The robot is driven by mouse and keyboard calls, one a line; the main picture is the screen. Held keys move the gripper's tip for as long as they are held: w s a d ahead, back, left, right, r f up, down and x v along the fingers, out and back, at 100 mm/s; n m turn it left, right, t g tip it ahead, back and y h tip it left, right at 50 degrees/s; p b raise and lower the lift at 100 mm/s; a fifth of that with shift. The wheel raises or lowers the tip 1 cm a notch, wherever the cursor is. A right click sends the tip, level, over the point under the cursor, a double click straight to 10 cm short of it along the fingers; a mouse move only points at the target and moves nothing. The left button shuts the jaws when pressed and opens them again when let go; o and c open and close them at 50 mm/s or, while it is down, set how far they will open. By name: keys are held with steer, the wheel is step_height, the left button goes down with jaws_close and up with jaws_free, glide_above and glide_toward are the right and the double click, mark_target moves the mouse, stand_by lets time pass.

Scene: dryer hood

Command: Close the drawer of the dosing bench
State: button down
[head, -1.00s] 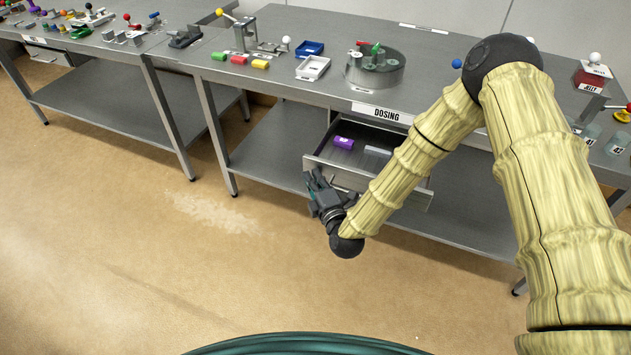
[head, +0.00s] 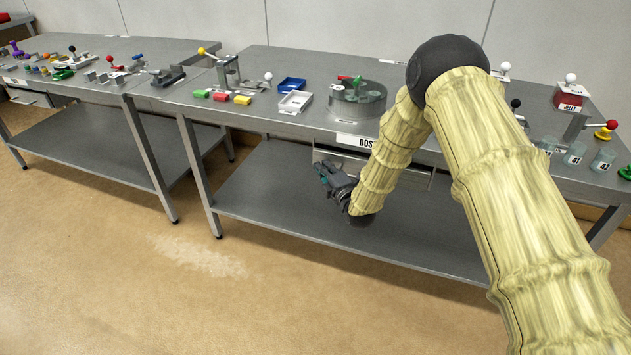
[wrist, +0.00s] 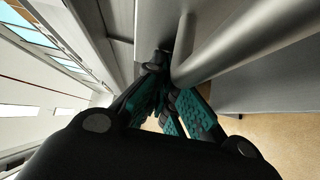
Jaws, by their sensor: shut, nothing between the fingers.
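The dosing bench (head: 240,113) is the steel table with a "DOSTING"-type label, partly covered by my arm, on its front edge. Its drawer front (head: 415,178) shows below that edge on both sides of my arm. The inside of the drawer is not visible, and the front sits in or very near the bench. My gripper (head: 325,178) is shut and empty at the left part of the drawer front. In the wrist view, my gripper (wrist: 160,75) points at the grey front beside a round handle bar (wrist: 225,42). I cannot tell whether the fingertips touch it.
The bench top holds colored blocks (head: 221,96), a blue tray (head: 292,85), a white tray (head: 295,102) and a round metal fixture (head: 357,103). Jars (head: 603,160) stand near the right edge. A lower shelf (head: 290,205) lies beneath the drawer. The floor in front is clear.

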steer(key=shift+w+d, duration=0.2)
steer(key=shift+w, duration=0.3)
steer(key=shift+w+d+r, duration=0.1)
steer(key=shift+r, duration=0.15)
steer(key=shift+r, duration=0.1)
